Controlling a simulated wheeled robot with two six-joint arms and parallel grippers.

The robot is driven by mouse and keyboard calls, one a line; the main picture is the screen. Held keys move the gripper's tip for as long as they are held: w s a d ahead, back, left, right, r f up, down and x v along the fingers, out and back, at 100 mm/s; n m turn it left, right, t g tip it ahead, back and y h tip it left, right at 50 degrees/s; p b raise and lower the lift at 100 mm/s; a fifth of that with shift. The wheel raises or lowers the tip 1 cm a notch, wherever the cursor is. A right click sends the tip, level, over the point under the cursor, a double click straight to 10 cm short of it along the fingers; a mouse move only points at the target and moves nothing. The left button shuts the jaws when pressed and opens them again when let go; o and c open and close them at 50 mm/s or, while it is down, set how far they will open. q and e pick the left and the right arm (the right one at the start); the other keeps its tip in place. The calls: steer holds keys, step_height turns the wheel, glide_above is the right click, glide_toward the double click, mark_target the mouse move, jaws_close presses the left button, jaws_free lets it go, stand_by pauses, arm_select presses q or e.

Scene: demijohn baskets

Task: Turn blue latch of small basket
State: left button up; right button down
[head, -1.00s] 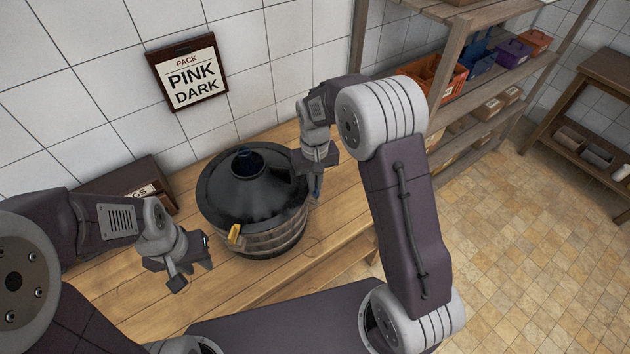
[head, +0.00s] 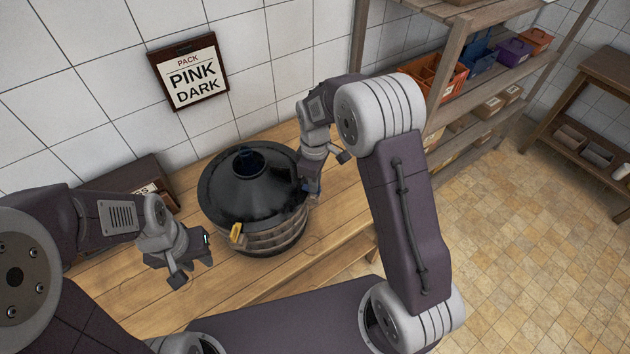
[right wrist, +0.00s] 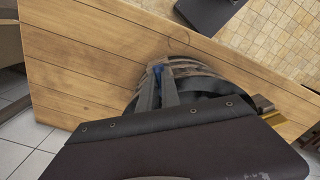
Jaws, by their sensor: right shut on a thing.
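The small basket (head: 268,242) is a round banded wooden basket with a black conical lid (head: 235,195), standing upright on the wooden table. Its blue latch (right wrist: 158,71) is on the basket's right side in the head view, mostly hidden by my gripper. My right gripper (right wrist: 166,84) is shut on the blue latch, its fingers to either side of it. In the head view, my right gripper (head: 312,184) is at the basket's right rim. My left gripper (head: 192,268) is open and empty, left of the basket and apart from it.
A yellow latch (head: 236,233) is on the basket's front left. A dark box (head: 130,180) with a label stands behind, against the wall. A sign (head: 190,75) reads "PACK PINK DARK". Shelves (head: 480,100) with coloured bins stand to the right. The table front (head: 270,285) is clear.

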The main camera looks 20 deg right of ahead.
steer(key=shift+n, duration=0.7)
steer(key=c, duration=1.6)
jaws_free()
steer(key=shift+o, duration=0.2)
step_height(320, 180, up, 9)
steer(key=b, duration=0.2)
